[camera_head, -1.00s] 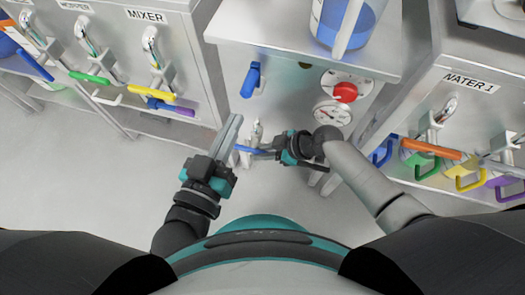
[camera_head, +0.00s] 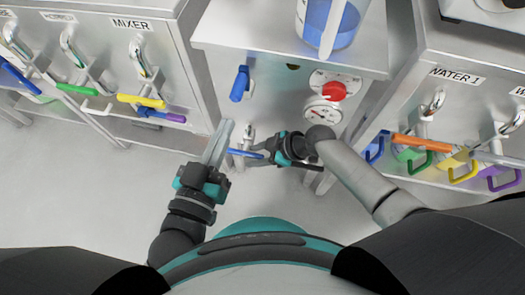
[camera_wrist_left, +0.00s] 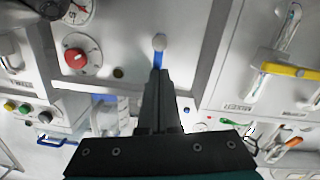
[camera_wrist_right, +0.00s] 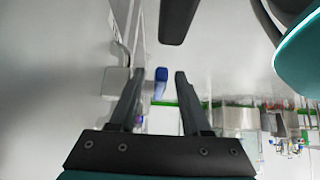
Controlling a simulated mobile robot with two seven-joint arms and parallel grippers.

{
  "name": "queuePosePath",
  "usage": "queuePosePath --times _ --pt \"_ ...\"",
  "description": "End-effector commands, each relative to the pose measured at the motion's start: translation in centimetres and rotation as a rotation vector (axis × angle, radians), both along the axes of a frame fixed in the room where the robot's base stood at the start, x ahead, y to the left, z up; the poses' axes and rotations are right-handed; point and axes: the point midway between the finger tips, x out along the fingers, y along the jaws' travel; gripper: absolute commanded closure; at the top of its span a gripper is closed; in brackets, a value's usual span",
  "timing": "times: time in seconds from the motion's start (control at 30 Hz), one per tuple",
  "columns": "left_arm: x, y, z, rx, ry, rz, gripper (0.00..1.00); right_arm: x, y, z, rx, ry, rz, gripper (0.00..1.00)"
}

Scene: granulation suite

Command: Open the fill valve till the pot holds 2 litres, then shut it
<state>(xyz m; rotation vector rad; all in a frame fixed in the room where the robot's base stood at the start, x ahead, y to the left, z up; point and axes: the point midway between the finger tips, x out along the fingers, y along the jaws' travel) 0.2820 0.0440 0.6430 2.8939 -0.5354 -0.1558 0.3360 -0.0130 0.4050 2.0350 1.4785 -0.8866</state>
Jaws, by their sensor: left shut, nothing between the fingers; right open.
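The pot (camera_head: 329,22), a clear jug holding blue liquid, stands on the middle cabinet; its level marks cannot be read. A blue lever (camera_head: 240,83) points upward on the cabinet front, left of a red knob (camera_head: 333,91). A second blue lever (camera_head: 246,153) lies sideways on a lower valve. Which is the fill valve is unclear. My left gripper (camera_head: 226,127) is shut and empty, below the upper lever; in the left wrist view its fingers partly hide a blue lever (camera_wrist_left: 157,60). My right gripper (camera_head: 263,154) is open at the lower lever, whose blue part (camera_wrist_right: 161,83) shows between its fingers.
A round gauge (camera_head: 323,112) sits under the red knob. The left cabinet labelled MIXER (camera_head: 131,23) carries several coloured levers. The floor (camera_head: 80,200) is clear in front.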

Motion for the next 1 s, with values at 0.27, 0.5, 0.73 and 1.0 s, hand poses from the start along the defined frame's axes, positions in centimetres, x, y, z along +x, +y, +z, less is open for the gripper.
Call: queuePosePath --times 0.27,0.5,0.73,1.0 --pt "0.9 0.7 -0.5 0.076 0.105 -0.006 1.0 -0.3 -1.0 1.2 -0.001 0.001 -0.001 0.53" --pt "1.2 1.7 -1.5 0.156 0.229 -0.008 1.0 -0.7 -2.0 2.3 -0.001 0.001 -0.001 0.53" --pt "1.2 2.9 -2.2 0.225 0.348 -0.004 1.0 -1.0 -3.0 3.5 -0.001 0.0 0.0 0.53" --pt "0.6 4.5 -2.8 0.297 0.482 0.005 1.0 -1.4 -4.2 4.7 -0.001 0.002 0.0 0.53"
